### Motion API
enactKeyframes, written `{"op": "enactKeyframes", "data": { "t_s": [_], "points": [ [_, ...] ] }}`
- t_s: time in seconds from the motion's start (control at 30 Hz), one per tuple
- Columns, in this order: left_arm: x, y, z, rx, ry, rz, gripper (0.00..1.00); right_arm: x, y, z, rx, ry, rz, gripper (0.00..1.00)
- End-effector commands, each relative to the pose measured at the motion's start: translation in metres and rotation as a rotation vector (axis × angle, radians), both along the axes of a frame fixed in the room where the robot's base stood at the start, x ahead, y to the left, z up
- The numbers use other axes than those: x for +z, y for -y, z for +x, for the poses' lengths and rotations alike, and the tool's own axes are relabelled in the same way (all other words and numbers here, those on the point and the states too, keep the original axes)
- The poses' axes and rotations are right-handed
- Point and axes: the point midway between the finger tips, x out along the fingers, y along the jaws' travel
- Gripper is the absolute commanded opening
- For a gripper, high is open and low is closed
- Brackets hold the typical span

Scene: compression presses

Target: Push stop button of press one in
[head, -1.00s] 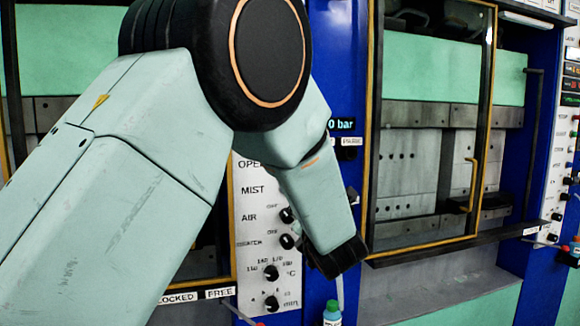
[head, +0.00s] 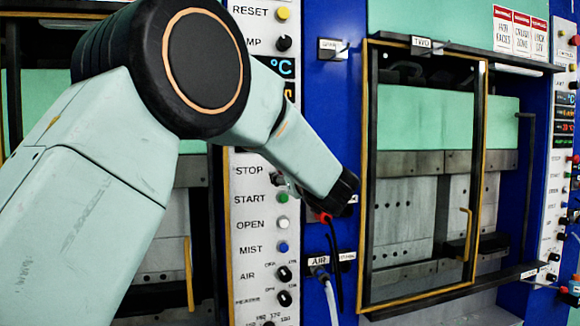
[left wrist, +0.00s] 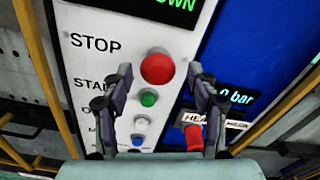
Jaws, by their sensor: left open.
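The red round stop button (left wrist: 157,68) sits beside the STOP label on the white control panel in the left wrist view. In the head view the panel (head: 246,222) shows its STOP label, but my left arm hides most or all of the button. My left gripper (left wrist: 161,75) is open and empty, its two fingers spread to either side of the stop button in the wrist picture. Whether the fingers touch the panel cannot be told. My right gripper is not in view.
Below the stop button are the green start button (left wrist: 148,98), the white open button (left wrist: 141,123) and the blue mist button (left wrist: 137,140). A red fitting (left wrist: 193,137) sticks out lower right. The press door marked TWO (head: 425,180) stands to the right.

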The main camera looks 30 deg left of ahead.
Motion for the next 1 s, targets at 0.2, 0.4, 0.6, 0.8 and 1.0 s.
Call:
{"op": "enactKeyframes", "data": {
  "t_s": [0.2, 0.4, 0.6, 0.8, 1.0],
  "points": [
    [0.0002, -0.0081, 0.0063, 0.000, -0.001, 0.001, 0.59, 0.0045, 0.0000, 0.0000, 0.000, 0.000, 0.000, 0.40],
    [-0.0005, -0.0079, 0.0063, 0.000, -0.002, 0.001, 0.59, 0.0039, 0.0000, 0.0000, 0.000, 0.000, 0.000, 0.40],
    [-0.0006, -0.0078, 0.0062, 0.000, -0.002, 0.001, 0.42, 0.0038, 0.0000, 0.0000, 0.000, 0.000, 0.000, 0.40],
    [-0.0004, -0.0079, 0.0060, 0.000, -0.001, 0.002, 0.25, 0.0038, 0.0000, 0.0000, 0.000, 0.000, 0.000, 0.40],
    [0.0001, -0.0080, 0.0059, 0.001, 0.000, 0.002, 0.08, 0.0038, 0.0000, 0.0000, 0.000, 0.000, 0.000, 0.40]
  ]
}}
